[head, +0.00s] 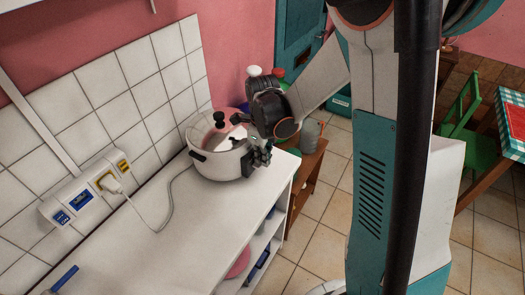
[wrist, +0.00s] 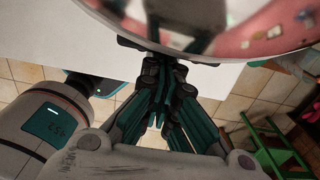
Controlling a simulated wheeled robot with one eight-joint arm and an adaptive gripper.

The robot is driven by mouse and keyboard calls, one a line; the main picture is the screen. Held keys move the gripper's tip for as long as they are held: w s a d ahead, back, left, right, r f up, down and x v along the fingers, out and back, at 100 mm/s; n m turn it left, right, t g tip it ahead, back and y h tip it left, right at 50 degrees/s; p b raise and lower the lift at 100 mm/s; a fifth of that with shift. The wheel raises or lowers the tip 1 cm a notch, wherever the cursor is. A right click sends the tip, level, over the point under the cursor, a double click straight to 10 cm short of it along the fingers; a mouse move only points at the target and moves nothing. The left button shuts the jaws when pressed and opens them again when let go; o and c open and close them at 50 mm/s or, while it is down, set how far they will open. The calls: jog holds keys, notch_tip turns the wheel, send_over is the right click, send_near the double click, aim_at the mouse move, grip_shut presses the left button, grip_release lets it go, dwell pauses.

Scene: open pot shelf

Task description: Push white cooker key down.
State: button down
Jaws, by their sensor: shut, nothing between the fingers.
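The white cooker (head: 216,166) stands at the far end of the white counter, with a glass lid, a black lid knob and a dark side handle. Its rounded, shiny wall (wrist: 225,40) fills the top of the wrist view. My gripper (head: 262,154) is shut and empty, at the right side of the cooker and close against it. In the wrist view, the fingers of my gripper (wrist: 163,65) point at the cooker's lower edge. The cooker's key cannot be made out; my gripper covers that side. Contact cannot be told.
The white counter (head: 150,245) is mostly clear in front of the cooker. A white cord runs from the cooker to a wall socket strip (head: 85,190). A tiled wall is at left. A wooden stand (head: 308,170) stands beyond the counter's right edge. A green chair (head: 462,130) is far right.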

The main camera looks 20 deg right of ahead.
jog(key=shift+f, duration=0.35)
jog(key=shift+f+b, duration=1)
jog(key=shift+f, duration=0.15)
jog(key=shift+r, duration=0.15)
